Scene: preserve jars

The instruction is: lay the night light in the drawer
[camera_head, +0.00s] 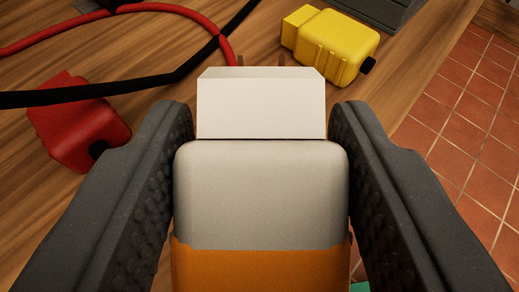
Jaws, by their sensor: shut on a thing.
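The night light (261,200) is between the two dark fingers of my gripper (259,185), which is shut on it. It has a rounded grey-white body, an orange lower part and a narrower white block at its far end. Two small prong-like tips show beyond that block. The night light is over the wooden surface; I cannot tell its height. Its near end is cut off by the frame's bottom edge. I cannot make out a drawer in this view.
A yellow plug-like thing (333,45) lies at the upper right on the wooden surface (165,78). A red one (78,122) lies at left. Red (150,10) and black (130,88) cables cross the upper left. Red floor tiles (465,110) lie beyond the right edge.

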